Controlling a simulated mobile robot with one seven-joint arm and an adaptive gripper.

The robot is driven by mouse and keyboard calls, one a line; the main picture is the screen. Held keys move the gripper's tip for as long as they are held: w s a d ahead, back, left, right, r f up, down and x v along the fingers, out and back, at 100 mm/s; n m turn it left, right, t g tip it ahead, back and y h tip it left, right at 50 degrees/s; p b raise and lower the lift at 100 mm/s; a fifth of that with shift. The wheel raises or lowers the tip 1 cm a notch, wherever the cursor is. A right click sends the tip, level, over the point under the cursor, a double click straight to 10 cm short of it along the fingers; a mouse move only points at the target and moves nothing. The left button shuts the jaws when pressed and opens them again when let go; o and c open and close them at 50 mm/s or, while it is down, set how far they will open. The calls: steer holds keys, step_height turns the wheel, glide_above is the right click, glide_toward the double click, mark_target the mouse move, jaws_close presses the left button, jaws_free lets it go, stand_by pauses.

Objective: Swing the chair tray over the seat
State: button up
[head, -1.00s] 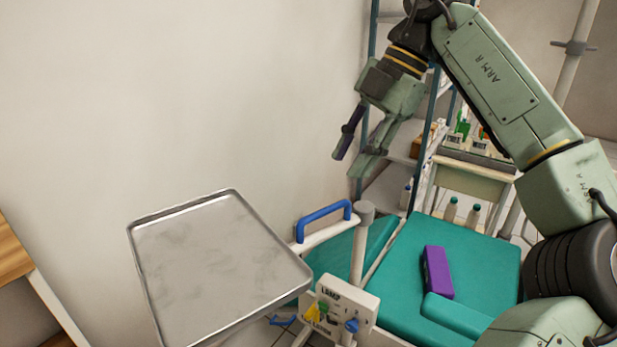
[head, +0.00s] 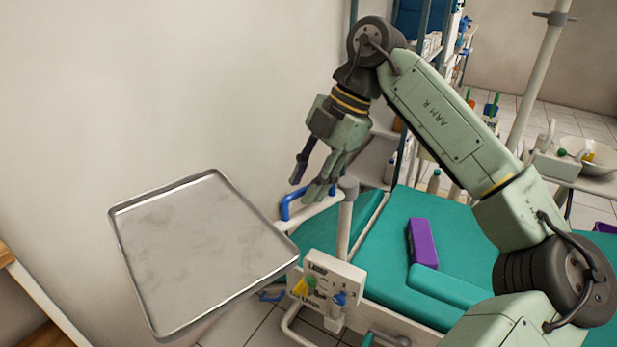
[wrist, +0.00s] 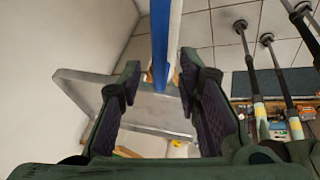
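The chair tray (head: 200,255) is a flat grey metal tray at the left in the head view, out to the side of the chair. A blue handle (head: 288,207) on a white arm stands beside its right edge, by a white post (head: 344,225). The teal seat (head: 385,262) is to the right of the post. My gripper (head: 308,190) is open and points down just above the handle. In the wrist view the blue handle (wrist: 160,50) runs between the spread fingers, and the tray (wrist: 145,112) shows beyond them. I cannot tell whether the fingers touch the handle.
A purple box (head: 422,243) lies on the teal seat. A white control panel (head: 330,283) with coloured knobs stands between tray and seat. A wall is close at the left. A shelf stands behind the gripper, and a white basin (head: 590,152) is at the far right.

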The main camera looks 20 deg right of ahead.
steer(key=shift+c, duration=0.2)
jaws_close()
stand_by(0.7)
